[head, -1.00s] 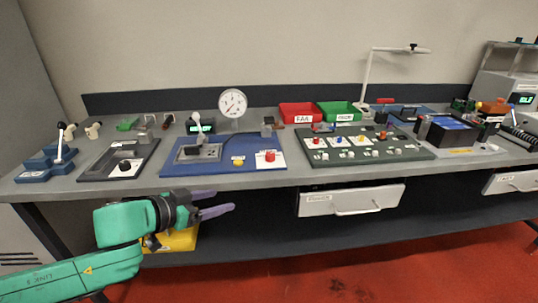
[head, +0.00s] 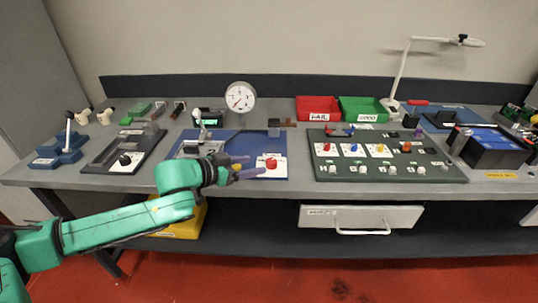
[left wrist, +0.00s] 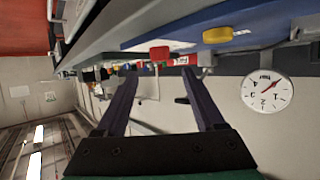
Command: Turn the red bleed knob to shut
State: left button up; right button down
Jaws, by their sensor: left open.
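The red bleed knob (head: 271,163) stands on a white label at the right front of the blue panel (head: 250,148). It also shows in the left wrist view (left wrist: 159,53), beyond and above the gap between my fingers. My left gripper (head: 250,167) is open and empty, just left of the red knob, its fingers pointing right towards it. The fingers also show in the left wrist view (left wrist: 160,90). A yellow knob shows in the left wrist view (left wrist: 217,35); in the head view the gripper mostly covers it. My right gripper is not in view.
A pressure gauge (head: 240,97) stands behind the blue panel. A green panel (head: 440,171) with several coloured knobs lies to the right. Red (head: 318,108) and green (head: 362,109) bins stand at the back. A drawer (head: 361,217) hangs below the bench.

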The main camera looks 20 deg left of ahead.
aim_at(268, 162)
pick_arm(q)
jog(key=x, duration=0.7)
jog(key=shift+a+p, duration=0.1)
jog(key=shift+p, duration=0.2)
jog(key=shift+w+d+f, duration=0.2)
jog(key=shift+w, duration=0.1)
jog(key=shift+c, duration=0.6)
grip_shut()
jog(key=shift+s, duration=0.1)
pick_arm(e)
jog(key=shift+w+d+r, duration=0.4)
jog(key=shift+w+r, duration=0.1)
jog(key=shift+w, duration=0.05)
